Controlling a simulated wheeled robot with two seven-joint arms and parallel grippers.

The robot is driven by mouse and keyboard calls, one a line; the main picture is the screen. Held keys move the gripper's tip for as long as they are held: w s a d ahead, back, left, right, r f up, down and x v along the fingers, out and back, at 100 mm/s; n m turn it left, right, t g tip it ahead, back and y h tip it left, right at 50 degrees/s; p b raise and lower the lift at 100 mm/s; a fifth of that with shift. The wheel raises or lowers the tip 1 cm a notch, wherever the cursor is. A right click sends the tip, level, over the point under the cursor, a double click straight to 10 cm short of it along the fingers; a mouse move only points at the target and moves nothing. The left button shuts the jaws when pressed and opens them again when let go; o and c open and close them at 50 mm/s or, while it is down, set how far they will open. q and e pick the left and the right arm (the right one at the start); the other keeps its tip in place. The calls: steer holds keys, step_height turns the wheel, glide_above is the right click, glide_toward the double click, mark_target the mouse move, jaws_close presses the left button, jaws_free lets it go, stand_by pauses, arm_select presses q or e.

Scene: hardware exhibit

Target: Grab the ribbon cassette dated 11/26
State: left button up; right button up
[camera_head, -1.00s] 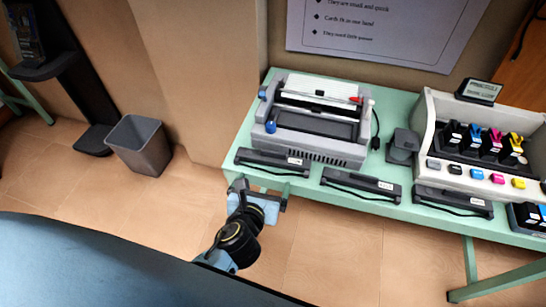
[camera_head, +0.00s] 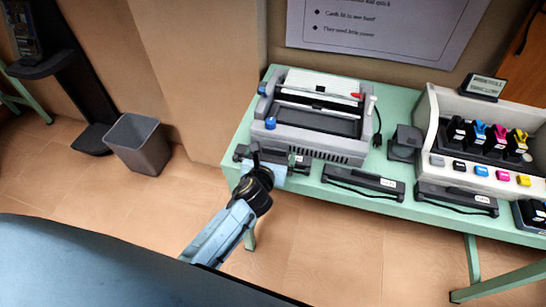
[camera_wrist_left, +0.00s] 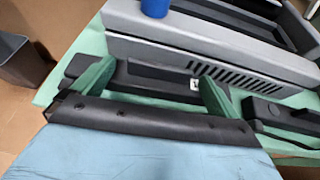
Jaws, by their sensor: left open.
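Three black ribbon cassettes with small white labels lie in a row along the front edge of the green table; I cannot read their dates. The left cassette (camera_head: 302,162) is partly hidden by my left gripper (camera_head: 273,160). The middle cassette (camera_head: 363,182) and the right cassette (camera_head: 456,198) lie clear of it. In the left wrist view, my left gripper (camera_wrist_left: 156,88) is open, with the left cassette (camera_wrist_left: 150,74) showing between and beyond its two fingers. I cannot tell whether they touch it. My right gripper is out of view.
A grey dot-matrix printer (camera_head: 312,112) stands right behind the left cassette, a close obstacle. A white inkjet printer with ink bottles (camera_head: 480,140) stands at the right of the table (camera_head: 400,106). A grey bin (camera_head: 139,144) stands on the floor at left.

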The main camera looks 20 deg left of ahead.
arm_select(q)
steer(key=shift+c, duration=0.2)
steer(key=c, duration=1.1)
steer(key=shift+o, duration=0.2)
steer(key=shift+r, duration=0.1)
